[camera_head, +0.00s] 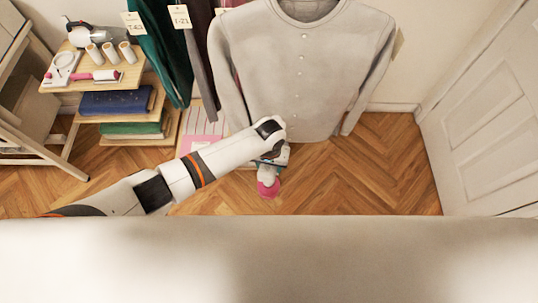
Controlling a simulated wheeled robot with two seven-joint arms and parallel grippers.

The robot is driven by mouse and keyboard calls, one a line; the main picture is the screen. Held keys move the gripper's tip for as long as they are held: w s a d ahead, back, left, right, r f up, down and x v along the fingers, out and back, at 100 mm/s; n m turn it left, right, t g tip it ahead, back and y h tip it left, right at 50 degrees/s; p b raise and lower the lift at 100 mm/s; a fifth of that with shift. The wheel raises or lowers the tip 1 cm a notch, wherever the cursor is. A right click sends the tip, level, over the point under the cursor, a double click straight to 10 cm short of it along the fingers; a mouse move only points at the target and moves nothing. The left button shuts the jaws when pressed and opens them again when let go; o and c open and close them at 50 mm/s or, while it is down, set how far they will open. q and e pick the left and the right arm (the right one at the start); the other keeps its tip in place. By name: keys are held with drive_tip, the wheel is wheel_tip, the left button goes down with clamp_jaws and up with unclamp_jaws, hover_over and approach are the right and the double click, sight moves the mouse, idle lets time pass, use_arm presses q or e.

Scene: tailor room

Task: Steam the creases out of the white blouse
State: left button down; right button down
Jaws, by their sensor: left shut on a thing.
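The white blouse (290,75), greyish in this light, hangs upright at the back centre. It has long sleeves and a row of buttons down its front. My left gripper (273,160) is in front of the blouse's lower hem, below it in the picture. It is shut on a small white and pink tool (268,187), which looks like a handheld steamer. The tool's pink end points down. My wrist hides much of the grip, and I cannot tell whether the tool touches the cloth. My right gripper is out of view.
Tagged dark garments (165,45) hang left of the blouse. A wooden shelf unit (125,75) at the left holds white rolls, a pink-handled roller and folded cloth. A pink striped box (203,130) sits on the floor. A white door (485,110) stands right; the floor before it is clear.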

use_arm(q)
drive_tip(key=s, duration=0.7)
drive_tip(key=shift+r, duration=0.15)
drive_tip(key=shift+s, duration=0.1)
idle(1.2)
